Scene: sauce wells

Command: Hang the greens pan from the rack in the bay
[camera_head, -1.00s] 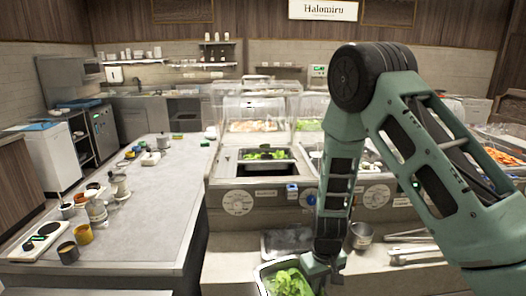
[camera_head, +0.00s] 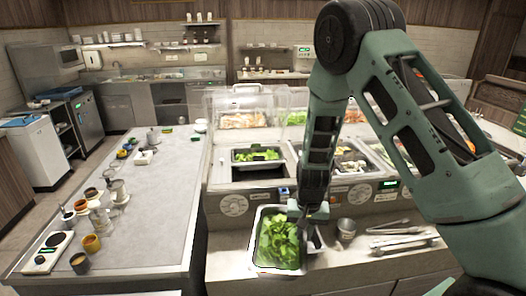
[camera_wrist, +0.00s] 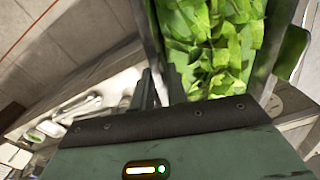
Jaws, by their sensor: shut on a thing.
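The greens pan, a metal pan (camera_head: 278,272) filled with leafy greens (camera_head: 278,238), is in front of the serving counter in the head view. My gripper (camera_head: 301,212) is shut on its right rim side near the far end. In the wrist view the fingers (camera_wrist: 160,88) meet the near wall of the pan, and the greens (camera_wrist: 215,45) fill the right part of the picture. The exact grip contact is partly hidden. The bay (camera_head: 258,173) is a dark opening in the counter beyond the pan. Another pan of greens (camera_head: 257,154) sits at its back.
A long grey table (camera_head: 165,200) with jars and cups stands left. A metal cup (camera_head: 346,229) and tongs (camera_head: 395,240) lie on the ledge right of the pan. Clear lidded wells (camera_head: 245,108) stand behind the bay. A dark tray (camera_head: 315,240) is partly hidden by my gripper.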

